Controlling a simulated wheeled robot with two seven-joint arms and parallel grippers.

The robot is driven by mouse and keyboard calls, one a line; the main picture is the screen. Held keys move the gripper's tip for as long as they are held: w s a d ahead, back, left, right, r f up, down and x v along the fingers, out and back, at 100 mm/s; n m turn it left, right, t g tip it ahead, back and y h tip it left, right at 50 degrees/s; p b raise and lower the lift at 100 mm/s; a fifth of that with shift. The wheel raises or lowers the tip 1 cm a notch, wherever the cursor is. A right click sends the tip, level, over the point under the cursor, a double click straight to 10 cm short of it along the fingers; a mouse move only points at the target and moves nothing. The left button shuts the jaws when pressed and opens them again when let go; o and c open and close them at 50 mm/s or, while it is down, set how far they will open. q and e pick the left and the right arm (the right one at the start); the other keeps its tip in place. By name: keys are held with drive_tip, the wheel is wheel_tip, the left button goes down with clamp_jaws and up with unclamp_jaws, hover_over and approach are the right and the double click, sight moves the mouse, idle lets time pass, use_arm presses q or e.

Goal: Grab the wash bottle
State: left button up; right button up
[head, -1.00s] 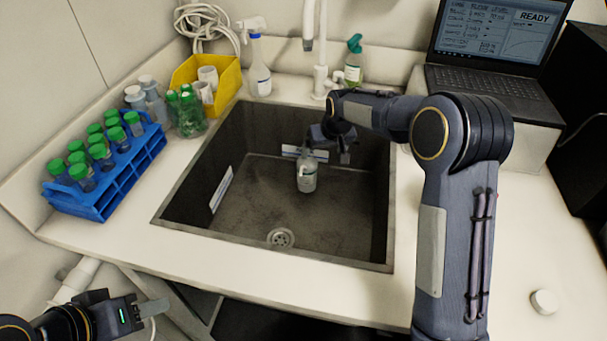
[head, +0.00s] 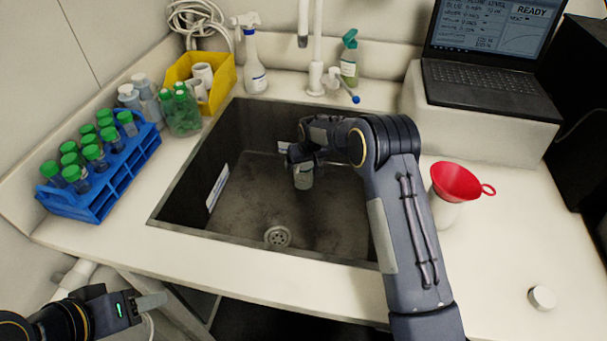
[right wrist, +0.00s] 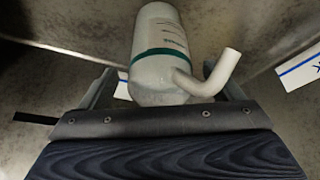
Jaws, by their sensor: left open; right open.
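The wash bottle (head: 303,178) is a small whitish bottle in the dark sink (head: 322,222). In the right wrist view, the wash bottle (right wrist: 160,50) shows a green band and a bent white spout. My right gripper (head: 302,160) is over the bottle in the sink and hides its upper part in the head view. In the right wrist view, my right gripper (right wrist: 165,80) is open, with one finger on each side of the bottle and gaps beside it. My left gripper (head: 150,303) is open and empty at the lower left, away from the sink.
Sink walls surround the right gripper. A blue rack (head: 98,190) of green-capped tubes, green bottles (head: 182,113) and a yellow bin (head: 222,88) stand left. Spray bottles (head: 254,66) and a faucet (head: 316,70) stand behind. A red funnel (head: 455,182) and laptop (head: 490,85) are right.

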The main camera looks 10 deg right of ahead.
drive_tip(key=c, duration=1.6)
drive_tip(key=shift+r, duration=0.1)
drive_tip(key=shift+c, duration=0.3)
drive_tip(key=shift+r, duration=0.15)
